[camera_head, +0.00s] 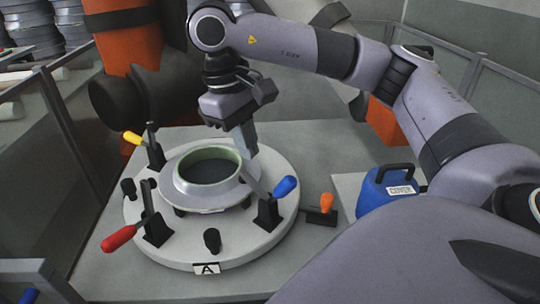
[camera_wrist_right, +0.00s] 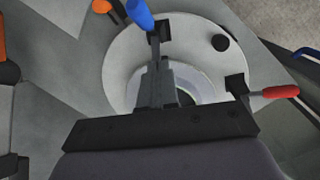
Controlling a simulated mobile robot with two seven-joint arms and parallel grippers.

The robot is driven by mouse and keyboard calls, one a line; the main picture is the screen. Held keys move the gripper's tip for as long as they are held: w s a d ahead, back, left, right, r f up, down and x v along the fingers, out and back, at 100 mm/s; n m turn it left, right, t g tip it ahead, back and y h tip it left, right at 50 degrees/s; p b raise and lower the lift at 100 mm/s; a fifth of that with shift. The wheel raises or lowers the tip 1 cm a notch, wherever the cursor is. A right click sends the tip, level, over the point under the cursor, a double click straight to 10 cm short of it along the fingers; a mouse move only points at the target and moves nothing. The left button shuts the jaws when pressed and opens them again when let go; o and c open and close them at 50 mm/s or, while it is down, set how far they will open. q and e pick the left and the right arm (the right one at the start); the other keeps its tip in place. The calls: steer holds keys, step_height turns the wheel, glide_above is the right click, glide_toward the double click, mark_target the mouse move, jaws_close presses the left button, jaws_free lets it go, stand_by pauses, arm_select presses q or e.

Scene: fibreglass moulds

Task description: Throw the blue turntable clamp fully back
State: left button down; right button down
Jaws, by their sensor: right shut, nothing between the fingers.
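The blue-handled clamp (camera_head: 286,186) stands on the right side of the round white turntable (camera_head: 225,248). Its blue handle tilts up and outward to the right, and a metal bar reaches from its black base toward the mould ring (camera_head: 180,178). In the right wrist view the blue handle (camera_wrist_right: 139,14) is at the top, beyond the fingers. My right gripper (camera_head: 246,138) is shut and empty above the ring's back right rim, apart from the blue handle. It also shows in the right wrist view (camera_wrist_right: 156,72). My left gripper is not in view.
A yellow-handled clamp (camera_head: 133,138) and a red-handled clamp (camera_head: 122,234) stand on the turntable's left side. An orange-handled clamp (camera_head: 326,203) is on the table, right of the turntable. Black knobs stick up from the turntable.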

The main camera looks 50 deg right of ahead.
mark_target(276, 187)
steer(key=shift+s+d+f+b, duration=0.15)
steer(key=shift+s+d+f, duration=0.2)
steer(key=shift+s+f, duration=0.3)
steer(key=shift+s+d+f+b, duration=0.15)
steer(key=shift+s+d+f, duration=0.3)
steer(key=shift+f, duration=0.45)
steer(key=shift+s+d+f+b, duration=0.15)
steer(key=shift+s+d+f, duration=0.15)
steer(key=shift+s+f, duration=0.4)
steer(key=shift+w+f, duration=0.1)
steer(key=shift+w, duration=0.05)
